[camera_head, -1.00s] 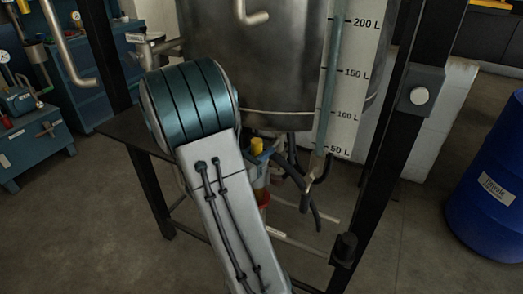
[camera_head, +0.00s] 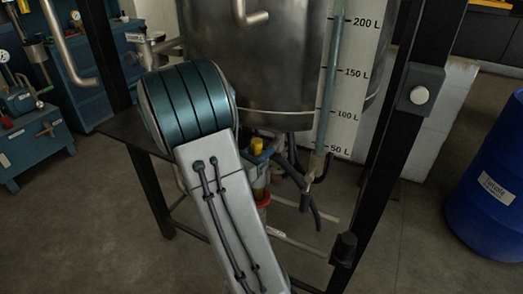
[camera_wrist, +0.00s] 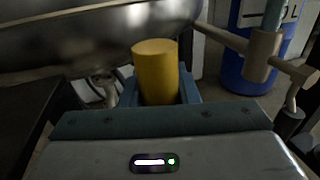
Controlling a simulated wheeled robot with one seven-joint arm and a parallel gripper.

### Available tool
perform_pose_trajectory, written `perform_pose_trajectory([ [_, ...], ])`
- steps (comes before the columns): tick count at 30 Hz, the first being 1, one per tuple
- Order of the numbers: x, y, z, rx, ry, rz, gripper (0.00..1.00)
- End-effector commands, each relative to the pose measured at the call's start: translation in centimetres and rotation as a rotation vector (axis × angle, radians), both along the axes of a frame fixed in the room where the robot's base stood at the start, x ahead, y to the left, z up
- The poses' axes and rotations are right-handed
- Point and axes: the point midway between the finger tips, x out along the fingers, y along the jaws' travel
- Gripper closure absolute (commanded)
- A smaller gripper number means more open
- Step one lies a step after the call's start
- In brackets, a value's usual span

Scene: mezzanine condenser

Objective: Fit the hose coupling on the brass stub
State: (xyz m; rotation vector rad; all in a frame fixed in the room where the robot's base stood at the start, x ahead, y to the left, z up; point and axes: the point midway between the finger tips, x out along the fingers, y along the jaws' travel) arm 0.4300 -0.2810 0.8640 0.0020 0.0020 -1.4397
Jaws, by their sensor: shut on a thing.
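A plain yellow cylinder (camera_wrist: 157,75) stands between the blue-grey fingers of my gripper (camera_wrist: 157,95) in the wrist view. The gripper is shut on it, below the rounded steel underside of the tank (camera_wrist: 95,38). In the head view the yellow top (camera_head: 257,146) shows just right of my arm, under the tank; my arm hides most of the gripper. I cannot tell for sure whether this cylinder is the hose coupling. A metal fitting (camera_wrist: 106,88) under the tank may be the brass stub; I cannot tell. No clear hose shows at the cylinder.
A sight tube with a litre scale (camera_head: 342,95) stands right of the tank, with a pipe tee (camera_wrist: 262,52) close to my gripper. Dark frame posts (camera_head: 397,150) flank the tank. A blue drum (camera_head: 490,185) stands far right.

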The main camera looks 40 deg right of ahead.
Motion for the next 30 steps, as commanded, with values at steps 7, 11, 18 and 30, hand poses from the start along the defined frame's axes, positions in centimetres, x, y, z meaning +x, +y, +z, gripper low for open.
perform_pose_trajectory([
  [7, 0.0, 0.0, -0.7, -0.002, 0.0, 0.0, 1.0],
  [11, 0.0, 0.0, -1.0, -0.002, 0.0, 0.0, 1.0],
  [18, 0.0, 0.0, -1.6, -0.002, 0.0, 0.0, 1.0],
  [30, 0.0, 0.0, -2.6, -0.002, 0.0, 0.0, 1.0],
])
